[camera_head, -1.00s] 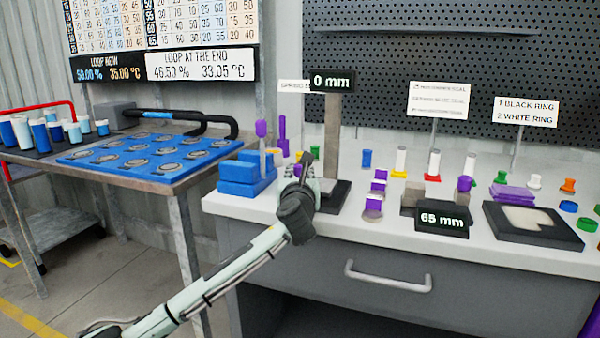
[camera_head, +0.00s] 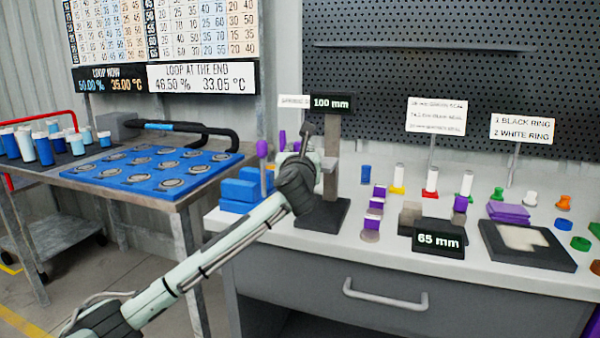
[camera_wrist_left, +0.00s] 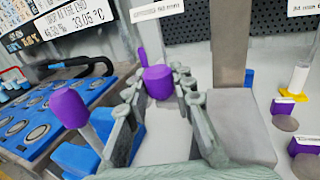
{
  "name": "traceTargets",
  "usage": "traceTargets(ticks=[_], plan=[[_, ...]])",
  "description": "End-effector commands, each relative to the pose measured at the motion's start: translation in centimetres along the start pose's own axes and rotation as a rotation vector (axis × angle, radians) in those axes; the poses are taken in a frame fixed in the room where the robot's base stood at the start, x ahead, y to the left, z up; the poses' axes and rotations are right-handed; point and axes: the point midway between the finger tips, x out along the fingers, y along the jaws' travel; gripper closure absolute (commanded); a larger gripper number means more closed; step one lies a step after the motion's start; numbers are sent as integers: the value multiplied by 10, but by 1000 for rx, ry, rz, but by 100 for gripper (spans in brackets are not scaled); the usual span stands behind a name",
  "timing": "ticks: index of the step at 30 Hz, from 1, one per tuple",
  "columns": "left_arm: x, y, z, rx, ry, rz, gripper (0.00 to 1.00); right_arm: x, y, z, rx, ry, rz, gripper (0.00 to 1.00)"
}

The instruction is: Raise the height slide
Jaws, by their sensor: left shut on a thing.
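The height gauge is a grey post (camera_head: 331,150) on a dark base (camera_head: 322,216), with a display (camera_head: 331,104) reading 100 mm at its top. The grey height slide (camera_head: 329,170) sits on the post, well above the base, partly hidden by my left arm. In the left wrist view, the fingers (camera_wrist_left: 160,100) stand apart, with the grey slide (camera_wrist_left: 236,125) beside the right finger. My right gripper is not in view.
Blue blocks (camera_head: 243,190) and purple-topped tools (camera_head: 262,150) stand left of the gauge. Several small coloured parts, a 65 mm display (camera_head: 438,240) and a dark tray (camera_head: 515,258) lie to the right. A rack table (camera_head: 150,172) stands further left.

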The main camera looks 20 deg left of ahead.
Motion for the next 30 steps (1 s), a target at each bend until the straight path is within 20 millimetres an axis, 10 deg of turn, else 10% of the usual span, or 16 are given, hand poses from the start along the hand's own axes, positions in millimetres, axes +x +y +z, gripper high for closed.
traceTargets(ticks=[16,17,21,30], plan=[[0,1,35,-1,-2,0,100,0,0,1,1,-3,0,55],[0,1,35,-1,-2,0,73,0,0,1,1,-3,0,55],[0,0,33,0,1,0,56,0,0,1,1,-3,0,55],[-1,0,31,1,5,0,55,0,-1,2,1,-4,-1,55]])
